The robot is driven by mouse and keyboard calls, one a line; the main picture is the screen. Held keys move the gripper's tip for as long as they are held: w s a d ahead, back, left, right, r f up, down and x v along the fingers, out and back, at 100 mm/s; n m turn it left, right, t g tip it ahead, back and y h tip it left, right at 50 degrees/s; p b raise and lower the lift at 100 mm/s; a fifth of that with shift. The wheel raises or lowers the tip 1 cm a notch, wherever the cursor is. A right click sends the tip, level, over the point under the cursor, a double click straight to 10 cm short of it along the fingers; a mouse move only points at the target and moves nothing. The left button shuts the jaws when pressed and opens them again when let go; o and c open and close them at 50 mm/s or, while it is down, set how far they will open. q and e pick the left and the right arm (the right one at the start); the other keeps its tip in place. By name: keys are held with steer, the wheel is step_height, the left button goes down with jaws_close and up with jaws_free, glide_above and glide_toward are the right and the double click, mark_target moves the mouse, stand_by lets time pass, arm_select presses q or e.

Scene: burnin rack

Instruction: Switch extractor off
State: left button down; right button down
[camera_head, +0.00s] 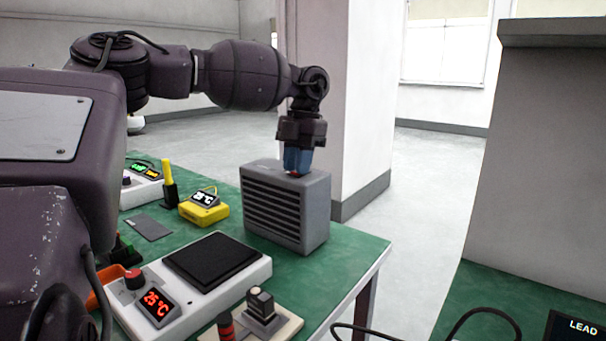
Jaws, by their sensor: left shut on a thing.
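The extractor (286,207) is a grey box with a slatted front, upright near the far right corner of the green table. A small red knob (293,174) shows on its top. My left gripper (296,163) points down from above with its blue fingertips shut on the red knob. The fingers hide most of the knob, so its setting cannot be told. My right gripper is not in view.
On the green table (357,246) stand a white hot plate (150,268) reading 25 °C, a yellow meter (204,209), a yellow-handled tool in a black stand (169,182) and a switch block (262,306). A second green surface (480,300) lies at right, beyond a floor gap.

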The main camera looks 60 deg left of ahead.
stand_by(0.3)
arm_select(q)
steer(key=c, duration=1)
jaws_free()
steer(key=shift+o, duration=0.2)
steer(key=shift+r, duration=0.1)
steer(key=shift+w+a+r, duration=0.1)
steer(key=shift+w+r, duration=0.05)
steer(key=shift+r, duration=0.15)
steer(key=b+v, duration=0.1)
steer(key=v, duration=0.9)
steer(key=shift+w, duration=0.15)
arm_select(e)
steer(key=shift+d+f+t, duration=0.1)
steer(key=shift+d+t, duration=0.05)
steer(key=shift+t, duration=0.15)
